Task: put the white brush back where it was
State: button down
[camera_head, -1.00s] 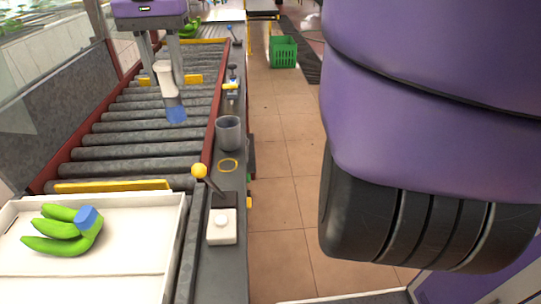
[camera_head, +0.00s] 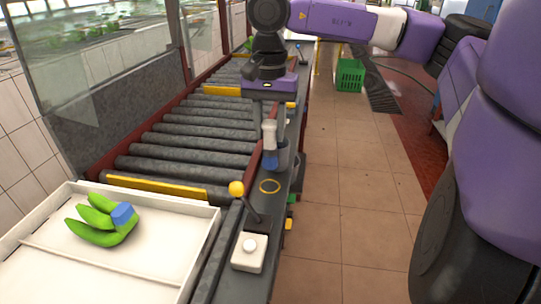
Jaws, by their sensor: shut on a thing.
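My gripper (camera_head: 270,125) hangs fingers down over the grey side ledge, shut on the white brush (camera_head: 269,132). The brush is upright with its blue end down. A grey cup (camera_head: 284,156) stands on the ledge right behind the brush and is partly hidden by it. I cannot tell whether the blue end is in front of the cup or inside it. A yellow ring mark (camera_head: 270,186) lies on the bare ledge, nearer the camera than the cup, and is empty.
A yellow-knobbed lever (camera_head: 237,188) and a white button box (camera_head: 249,252) are on the near ledge. A white tray (camera_head: 200,240) holds green bananas (camera_head: 100,220). Conveyor rollers (camera_head: 185,150) run to the left. A green crate (camera_head: 350,75) stands on the floor.

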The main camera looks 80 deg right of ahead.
aim_at(270, 154)
jog(key=shift+f, duration=3.5)
jog(key=shift+f+b, duration=0.2)
jog(key=shift+b, duration=0.2)
jog(key=c, duration=1)
grip_release()
jog(key=shift+r, duration=0.15)
notch_tip(270, 154, up, 12)
jog(key=shift+r+p, duration=0.1)
jog(key=shift+p, duration=0.45)
jog(key=shift+w, duration=0.1)
